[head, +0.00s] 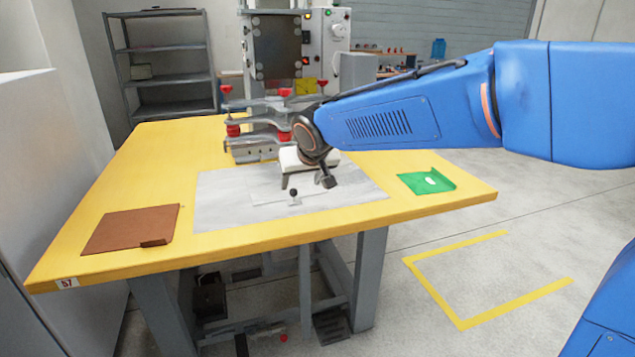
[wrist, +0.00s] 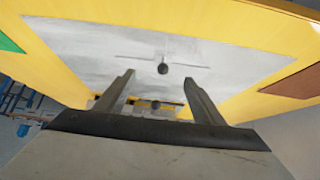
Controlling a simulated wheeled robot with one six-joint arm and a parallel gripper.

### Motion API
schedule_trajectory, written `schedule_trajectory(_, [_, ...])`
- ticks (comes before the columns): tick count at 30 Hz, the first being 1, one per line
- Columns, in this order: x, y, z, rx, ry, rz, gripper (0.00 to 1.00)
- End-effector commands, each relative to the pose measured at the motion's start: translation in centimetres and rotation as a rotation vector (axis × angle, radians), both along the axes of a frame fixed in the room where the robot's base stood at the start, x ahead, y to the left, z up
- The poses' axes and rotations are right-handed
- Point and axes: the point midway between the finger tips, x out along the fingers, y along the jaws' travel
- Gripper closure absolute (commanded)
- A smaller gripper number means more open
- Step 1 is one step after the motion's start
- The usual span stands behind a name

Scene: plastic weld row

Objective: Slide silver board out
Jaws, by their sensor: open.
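A flat silver-grey sheet (head: 225,205) lies on the yellow table (head: 120,190) in front of the machine. A thinner, paler board (head: 265,198) is faintly outlined on it, with a small black knob (head: 293,193) standing up near its front. In the wrist view the sheet (wrist: 90,45) fills the middle, and the knob (wrist: 163,68) shows between my fingertips. My gripper (head: 306,184) is open and empty above the sheet, behind the knob in the head view. In the wrist view my gripper's fingers (wrist: 158,78) are apart. I cannot tell the gap between fingertips and knob.
The weld machine (head: 285,45) with red knobs and clamps stands at the table's back. A brown board (head: 130,230) lies left and a green board (head: 425,182) right. A grey shelf (head: 165,50) stands behind. The table's front edge strip is clear.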

Motion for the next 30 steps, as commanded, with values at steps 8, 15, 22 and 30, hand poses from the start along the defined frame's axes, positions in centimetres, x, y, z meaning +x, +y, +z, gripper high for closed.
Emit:
schedule_trajectory(8, [1.1,2.0,-0.5,0.007,-0.009,0.014,0.38])
schedule_trajectory(15, [2.3,2.2,-2.1,0.006,-0.008,0.012,0.38])
schedule_trajectory(22, [3.7,2.6,-3.8,0.006,-0.008,0.013,0.38])
schedule_trajectory(30, [5.2,3.1,-5.7,0.006,-0.008,0.013,0.38])
